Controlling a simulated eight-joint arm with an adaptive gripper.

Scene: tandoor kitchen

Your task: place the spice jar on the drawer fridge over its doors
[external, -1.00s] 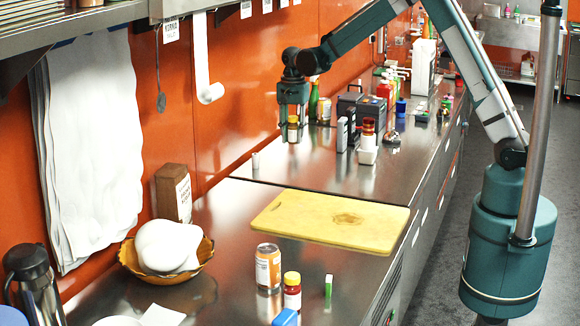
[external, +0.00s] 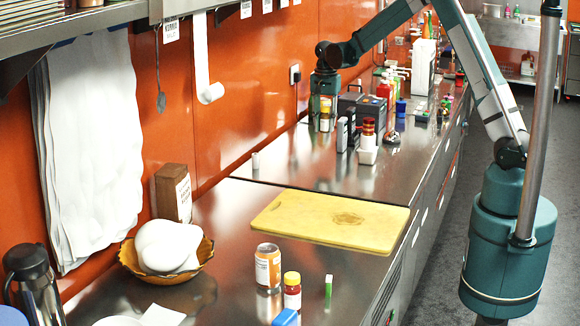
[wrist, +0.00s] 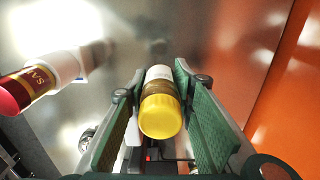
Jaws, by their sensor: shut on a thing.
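My gripper (external: 323,118) is over the far steel counter, close to the orange wall. It is shut on a spice jar (external: 325,106) with a yellow cap. In the wrist view the jar (wrist: 160,112) sits between the green finger pads of my gripper (wrist: 158,82), its yellow cap toward the camera and a pale band beyond. Whether the jar's base touches the counter is unclear. Steel-topped units run along the wall, a far section (external: 290,165) and a near section (external: 225,215), with a seam between them. Which part is the drawer fridge is not clear.
A red-capped bottle (external: 368,132) and dark boxes (external: 342,134) stand right of my gripper. The near section holds a yellow cutting board (external: 300,212), a can (external: 267,266), another yellow-capped jar (external: 292,290) and a bowl (external: 205,255). Bare steel lies between the board and the boxes.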

